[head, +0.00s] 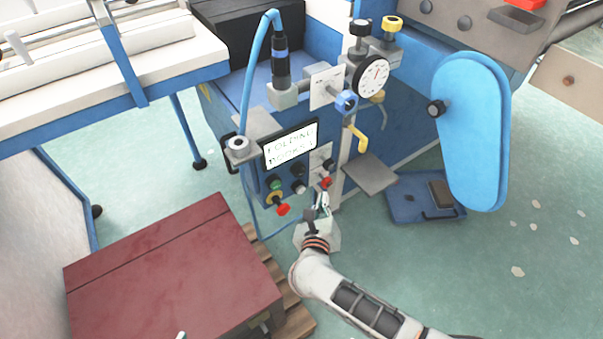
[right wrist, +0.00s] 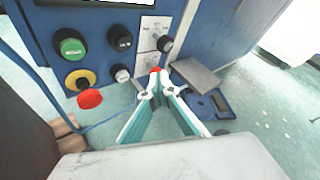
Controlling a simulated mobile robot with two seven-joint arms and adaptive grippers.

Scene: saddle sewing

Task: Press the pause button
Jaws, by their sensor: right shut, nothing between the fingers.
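The blue control panel stands on the machine's front. In the head view it carries a green button (head: 276,183), a red mushroom button (head: 282,210) on a yellow base, and black and pale knobs. The green button (right wrist: 71,47) and red mushroom button (right wrist: 90,98) also show in the right wrist view. A smaller red button (right wrist: 155,71) sits right at the fingertips of my right gripper (right wrist: 155,90). I cannot tell if they touch. My right gripper (head: 324,200) is shut and empty, below the panel's right side. No readable label marks the pause button. My left gripper is not in view.
A display (head: 290,146) reading "FOLDING BOOKS" is above the buttons. A dial gauge (head: 372,76) and a yellow lever (head: 357,138) stand to the upper right. A grey plate (head: 370,174) juts out at right. A dark red table (head: 165,265) is at lower left.

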